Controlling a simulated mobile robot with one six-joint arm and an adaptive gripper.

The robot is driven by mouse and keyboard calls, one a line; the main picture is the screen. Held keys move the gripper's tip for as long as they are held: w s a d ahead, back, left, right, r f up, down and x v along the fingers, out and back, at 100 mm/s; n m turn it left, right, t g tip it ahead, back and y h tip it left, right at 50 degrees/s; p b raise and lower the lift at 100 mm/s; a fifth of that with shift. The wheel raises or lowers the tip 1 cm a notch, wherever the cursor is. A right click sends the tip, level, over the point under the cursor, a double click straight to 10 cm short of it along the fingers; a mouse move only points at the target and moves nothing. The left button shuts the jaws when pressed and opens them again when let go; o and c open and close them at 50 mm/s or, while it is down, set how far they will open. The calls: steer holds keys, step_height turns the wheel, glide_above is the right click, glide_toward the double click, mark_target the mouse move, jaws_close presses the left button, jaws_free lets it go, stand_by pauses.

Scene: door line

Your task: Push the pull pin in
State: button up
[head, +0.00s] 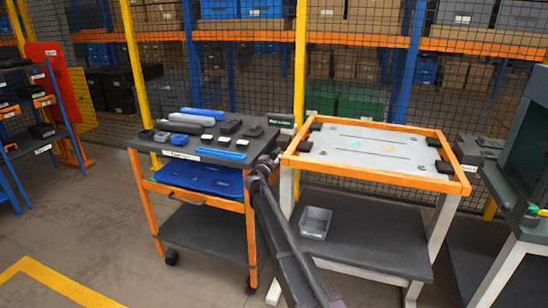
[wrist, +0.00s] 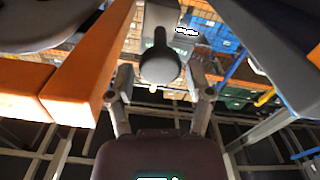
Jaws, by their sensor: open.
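In the wrist view, what looks like the pull pin is a dark grey round knob (wrist: 160,66) with a stem running up from it. It shows between and just beyond the two fingers of my gripper (wrist: 160,88). The fingers are apart, one on each side of the knob, and I see no clear contact. Behind it is a grey block (wrist: 176,45) with a green marking. In the head view a dark box with a green label (head: 281,121) sits between the two tables. My gripper (head: 266,163) is below it there, and the pin cannot be made out.
A cart (head: 136,185) with an orange frame and several tools stands left of my arm. A table with an orange rim (head: 375,178) stands right; a grey bin (head: 315,222) is on its lower shelf. A mesh fence is behind. Floor at front left is clear.

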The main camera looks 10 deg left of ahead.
mark_target(277, 151)
steer(key=shift+x, duration=0.85)
steer(key=shift+a, duration=0.1)
jaws_close()
steer(key=shift+x, duration=1.7)
steer(key=shift+r, duration=0.1)
jaws_free()
steer(key=shift+w, duration=0.1)
steer(key=shift+s, duration=0.25)
steer(key=v, duration=1.1)
steer(key=shift+s, duration=0.35)
